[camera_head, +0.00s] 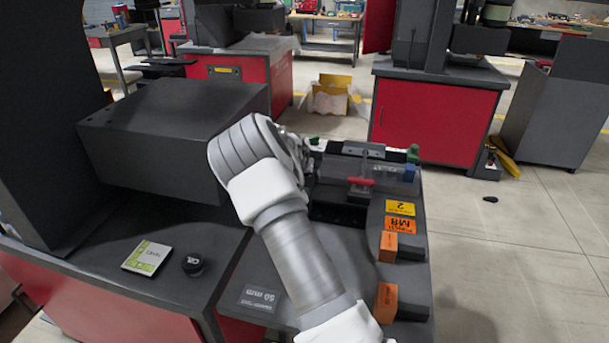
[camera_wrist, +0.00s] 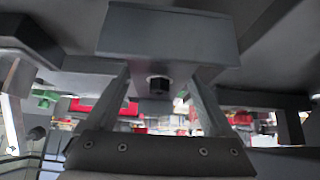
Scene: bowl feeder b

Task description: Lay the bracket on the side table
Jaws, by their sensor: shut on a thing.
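My gripper (camera_wrist: 160,80) shows in the wrist view, with its two grey fingers rising from a dark palm. It is shut on a grey piece, which I take to be the bracket (camera_wrist: 170,28); a broad flat face of it shows above the fingers. In the head view my white and grey arm reaches forward over the bench and hides the gripper and the bracket. I cannot pick out the side table for certain in either view.
A large dark machine block (camera_head: 170,130) stands left of my arm. A fixture with a red handle (camera_head: 362,182) is beyond it to the right. Orange blocks (camera_head: 387,303) line the bench's right edge. A black knob (camera_head: 193,265) and a card (camera_head: 147,258) lie at left. Floor at right is mostly clear.

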